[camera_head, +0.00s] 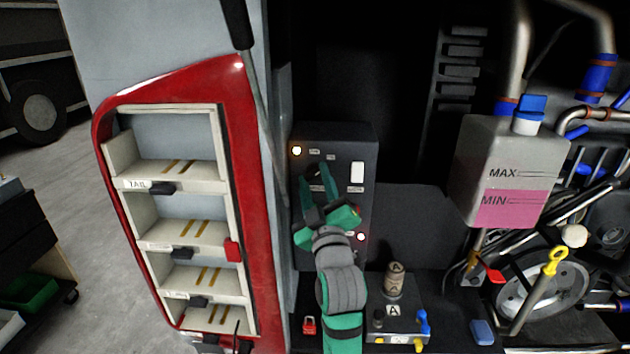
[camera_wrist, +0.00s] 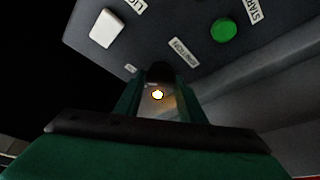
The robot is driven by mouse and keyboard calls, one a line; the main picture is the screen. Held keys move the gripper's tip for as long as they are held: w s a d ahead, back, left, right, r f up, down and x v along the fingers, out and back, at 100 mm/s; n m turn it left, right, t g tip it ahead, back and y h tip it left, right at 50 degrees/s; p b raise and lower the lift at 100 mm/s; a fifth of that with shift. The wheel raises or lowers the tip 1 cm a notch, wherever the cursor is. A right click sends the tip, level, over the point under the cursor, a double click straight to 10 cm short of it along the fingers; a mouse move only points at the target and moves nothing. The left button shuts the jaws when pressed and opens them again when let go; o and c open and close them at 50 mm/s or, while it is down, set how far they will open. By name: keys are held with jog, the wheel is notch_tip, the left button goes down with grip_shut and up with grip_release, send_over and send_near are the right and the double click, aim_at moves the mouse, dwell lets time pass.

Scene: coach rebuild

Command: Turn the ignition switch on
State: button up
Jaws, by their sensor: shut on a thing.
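The ignition switch is a dark knob (camera_wrist: 160,72) beside the "IGNITION" label (camera_wrist: 182,52) in the wrist view. It sits on a dark control panel (camera_head: 345,145) in the head view. My gripper (camera_head: 316,180) reaches up to the upper left of this panel. In the wrist view its green fingers (camera_wrist: 158,98) stand on both sides of the knob and are shut on it. Most of the knob is hidden by the fingers, and I cannot tell which way it is turned.
A red-framed shelf (camera_head: 245,120) stands at left. A fluid tank (camera_head: 490,150) stands at right.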

jog(key=shift+f+m+h, duration=0.15)
jog(key=shift+m+h, duration=0.15)
jog(key=shift+m, duration=0.7)
jog(key=o, duration=1)
jog(key=shift+o, duration=0.2)
jog(key=v, duration=1)
jog(key=shift+s+f, duration=0.25)
jog(key=shift+s, duration=0.1)
